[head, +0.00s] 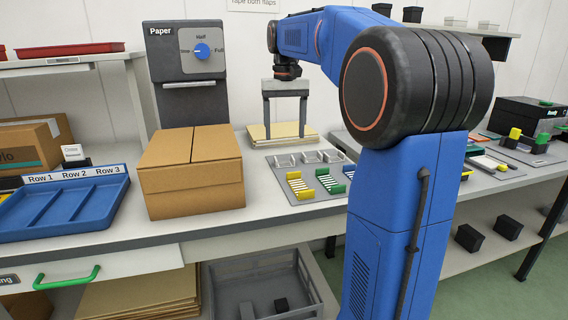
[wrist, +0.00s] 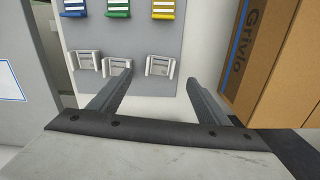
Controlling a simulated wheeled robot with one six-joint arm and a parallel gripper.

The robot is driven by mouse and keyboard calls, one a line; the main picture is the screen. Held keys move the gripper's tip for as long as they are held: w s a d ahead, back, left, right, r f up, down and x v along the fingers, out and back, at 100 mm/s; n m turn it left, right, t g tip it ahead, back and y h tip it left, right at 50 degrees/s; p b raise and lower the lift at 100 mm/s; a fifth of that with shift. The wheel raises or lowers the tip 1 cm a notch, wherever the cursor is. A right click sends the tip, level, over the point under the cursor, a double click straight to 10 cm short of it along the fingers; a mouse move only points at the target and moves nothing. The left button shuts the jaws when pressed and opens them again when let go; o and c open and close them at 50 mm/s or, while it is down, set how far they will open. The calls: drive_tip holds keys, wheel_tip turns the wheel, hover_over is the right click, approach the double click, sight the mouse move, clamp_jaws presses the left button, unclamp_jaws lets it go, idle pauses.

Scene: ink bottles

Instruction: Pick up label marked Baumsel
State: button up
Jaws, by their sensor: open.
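No label with a readable Baumsel name shows in either view. A grey mat (head: 276,181) bears three small pale holders, with one holder at the box end (head: 284,160), and three striped coloured pieces in front. The yellow piece (head: 299,187) is closest to the cardboard box. The wrist view shows the green piece (wrist: 117,8) and blue piece (wrist: 73,7) at its top edge, with the middle holder (wrist: 117,64) partly behind a finger. Writing on them is too small to read. My gripper (head: 285,137) points down, open and empty, above and behind the mat; its fingers (wrist: 157,77) show too.
A closed cardboard box (head: 190,180) stands left of the mat, and shows close on the right in the wrist view (wrist: 275,70). A blue tray (head: 60,205) with three rows lies farther left. A grey Paper machine (head: 187,75) stands behind. Flat sheets (head: 262,133) lie below my gripper.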

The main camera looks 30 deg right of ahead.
sight(284, 164)
drive_tip(key=shift+w+f, duration=0.15)
drive_tip(key=shift+f, duration=1.95)
drive_tip(key=shift+w+f, duration=0.1)
drive_tip(key=shift+f, duration=1.95)
drive_tip(key=c, duration=1.1)
